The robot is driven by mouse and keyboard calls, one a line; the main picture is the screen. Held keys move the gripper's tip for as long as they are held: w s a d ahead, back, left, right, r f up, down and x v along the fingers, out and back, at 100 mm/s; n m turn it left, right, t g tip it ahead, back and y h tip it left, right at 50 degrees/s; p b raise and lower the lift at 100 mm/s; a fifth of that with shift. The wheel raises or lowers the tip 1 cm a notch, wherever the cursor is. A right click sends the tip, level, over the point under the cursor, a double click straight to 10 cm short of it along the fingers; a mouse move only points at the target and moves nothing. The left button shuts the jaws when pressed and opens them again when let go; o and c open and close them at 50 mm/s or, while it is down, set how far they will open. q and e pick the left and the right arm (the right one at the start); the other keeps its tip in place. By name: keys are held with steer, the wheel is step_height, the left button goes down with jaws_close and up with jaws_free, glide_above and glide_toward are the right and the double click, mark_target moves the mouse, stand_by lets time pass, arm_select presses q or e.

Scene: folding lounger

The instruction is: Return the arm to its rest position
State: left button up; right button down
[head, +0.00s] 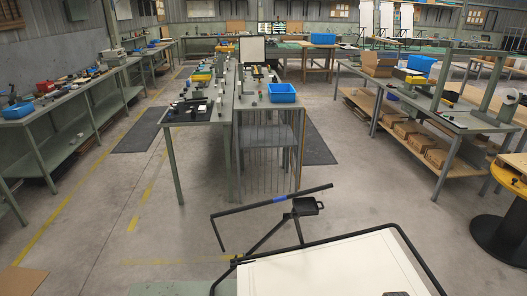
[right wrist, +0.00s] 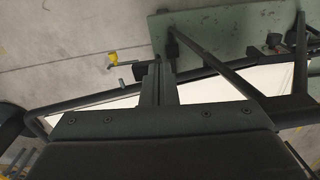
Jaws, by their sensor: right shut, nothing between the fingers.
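The folding lounger (head: 335,268) stands at the bottom of the head view, with a cream panel in a black tubular frame. A black bar with a blue band (head: 280,197) and a small black tray (head: 307,206) stick out beyond its far edge. In the right wrist view my right gripper (right wrist: 157,78) is shut and empty. Its fingers point away over the lounger's cream panel (right wrist: 215,88) and black tube. I cannot tell whether they touch the frame. A dark spot at the head view's bottom edge is too small to identify. My left gripper is in neither view.
A long workbench (head: 200,118) with tools and a blue bin (head: 282,92) stands beyond the lounger. Another bench (head: 470,124) is at the right, near a yellow-and-black round stand (head: 500,222). The floor left of the lounger (head: 100,215) is mostly clear.

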steer(key=s+f+b, duration=0.3)
steer(key=s+f, duration=0.6)
steer(key=f, duration=0.4)
arm_select(q)
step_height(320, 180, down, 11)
steer(key=b, duration=0.7)
arm_select(e)
steer(key=s+a+f, duration=0.1)
steer(key=s+f, duration=0.5)
steer(key=s, duration=0.4)
steer(key=s+a+f, duration=0.1)
steer(key=s+f, duration=0.6)
steer(key=s, duration=0.3)
steer(key=s+a+f+t, duration=0.1)
steer(key=s+f, duration=0.6)
steer(key=s, duration=0.3)
steer(key=shift+s+a+f+m+h, duration=0.2)
steer(key=shift+f+m+h, duration=0.1)
steer(key=shift+h, duration=0.1)
